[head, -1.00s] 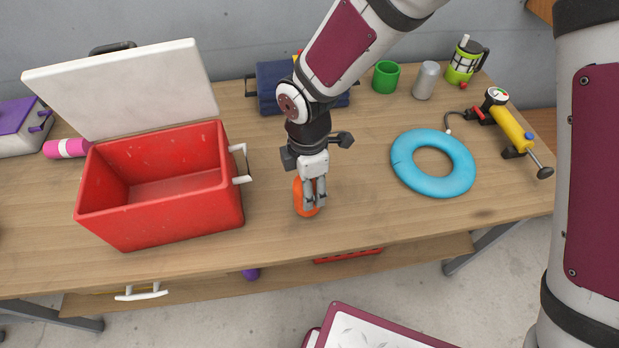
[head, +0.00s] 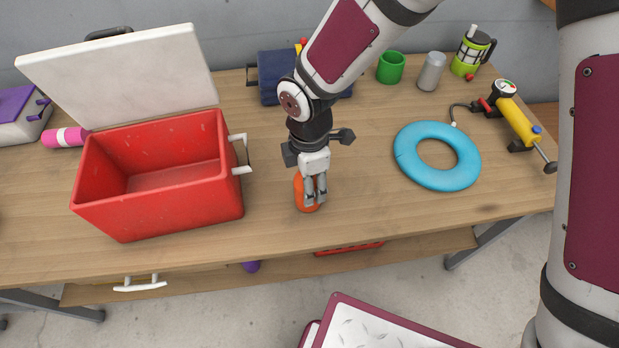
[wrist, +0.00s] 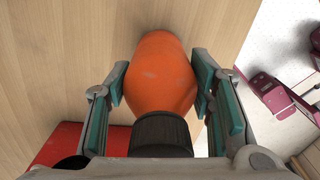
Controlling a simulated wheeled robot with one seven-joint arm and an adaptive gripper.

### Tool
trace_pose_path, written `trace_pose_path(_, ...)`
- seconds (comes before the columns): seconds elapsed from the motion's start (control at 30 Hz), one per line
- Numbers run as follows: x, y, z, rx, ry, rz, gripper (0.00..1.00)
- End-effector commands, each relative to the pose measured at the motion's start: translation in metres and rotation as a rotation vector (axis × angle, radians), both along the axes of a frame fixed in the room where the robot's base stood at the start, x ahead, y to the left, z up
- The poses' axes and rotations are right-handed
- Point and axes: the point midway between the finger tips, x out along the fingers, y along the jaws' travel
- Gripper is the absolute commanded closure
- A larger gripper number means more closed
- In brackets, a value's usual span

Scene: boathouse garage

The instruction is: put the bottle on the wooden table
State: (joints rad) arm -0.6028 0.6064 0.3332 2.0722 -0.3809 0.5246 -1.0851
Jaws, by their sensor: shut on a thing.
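An orange bottle (head: 304,196) with a dark cap is between the fingers of my gripper (head: 316,194), which is shut on it. The wrist view shows the orange bottle body (wrist: 160,75) between the two green-padded fingers (wrist: 165,98), with its black cap nearest the camera. The bottle is over the front middle of the wooden table (head: 370,205), close to its top. I cannot tell whether its base touches the wood. My gripper and wrist hide part of the bottle in the head view.
An open red cooler (head: 160,213) with a white lid stands left. A blue ring (head: 408,168) and a yellow pump (head: 516,120) lie right. A green cup (head: 391,67), a grey can (head: 431,71) and a navy item (head: 275,75) are behind. Bare wood surrounds the bottle.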

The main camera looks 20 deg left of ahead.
Motion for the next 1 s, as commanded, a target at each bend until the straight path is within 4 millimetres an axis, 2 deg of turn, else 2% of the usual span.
trace_pose_path(0.63,0.0001,0.0001,-0.0049,0.000,0.000,0.000,0.90)
trace_pose_path(0.67,0.0001,0.0001,-0.0044,0.000,0.000,0.000,0.45)
trace_pose_path(0.73,-0.0001,0.0001,-0.0043,0.000,0.000,0.000,0.29)
trace_pose_path(1.0,-0.0002,-0.0004,-0.0046,-0.001,0.001,0.000,0.28)
